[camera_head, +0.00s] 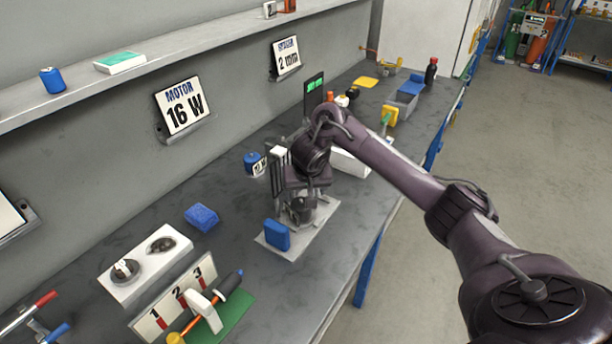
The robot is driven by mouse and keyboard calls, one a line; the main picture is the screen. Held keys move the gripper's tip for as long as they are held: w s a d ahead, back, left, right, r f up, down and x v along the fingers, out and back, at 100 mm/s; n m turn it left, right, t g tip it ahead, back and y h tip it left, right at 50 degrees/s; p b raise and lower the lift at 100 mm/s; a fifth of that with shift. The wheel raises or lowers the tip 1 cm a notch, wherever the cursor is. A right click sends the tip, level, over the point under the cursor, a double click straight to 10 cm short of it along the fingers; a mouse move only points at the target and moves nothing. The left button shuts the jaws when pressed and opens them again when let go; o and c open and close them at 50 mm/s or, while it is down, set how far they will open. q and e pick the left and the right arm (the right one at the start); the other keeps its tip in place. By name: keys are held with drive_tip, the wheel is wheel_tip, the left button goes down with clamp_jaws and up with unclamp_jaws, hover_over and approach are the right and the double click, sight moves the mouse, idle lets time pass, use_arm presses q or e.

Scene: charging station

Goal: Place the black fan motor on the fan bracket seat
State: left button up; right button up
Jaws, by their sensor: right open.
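My right gripper (297,188) points down over a light base plate (272,247) in the middle of the bench. It is open. A dark grey rounded part (302,208), which looks like the fan motor, sits just below the gripper on a fixture on that plate. The fixture has an upright post (276,172) on its left side, which looks like the fan bracket. My wrist hides most of the seat, and I cannot tell whether the motor rests fully in it. My left gripper is not in view.
A blue block (277,235) stands on the plate's front left. A blue sponge (202,217), a white block with two round parts (146,275) and a numbered tool stand (176,300) lie left. A blue can (251,161) is behind. A white box (350,160) stands right.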

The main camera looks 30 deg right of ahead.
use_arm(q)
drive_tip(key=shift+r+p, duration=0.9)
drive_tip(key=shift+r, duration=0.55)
use_arm(e)
drive_tip(key=shift+v, duration=1.55)
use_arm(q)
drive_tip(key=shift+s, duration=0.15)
use_arm(e)
drive_tip(key=shift+d, duration=0.1)
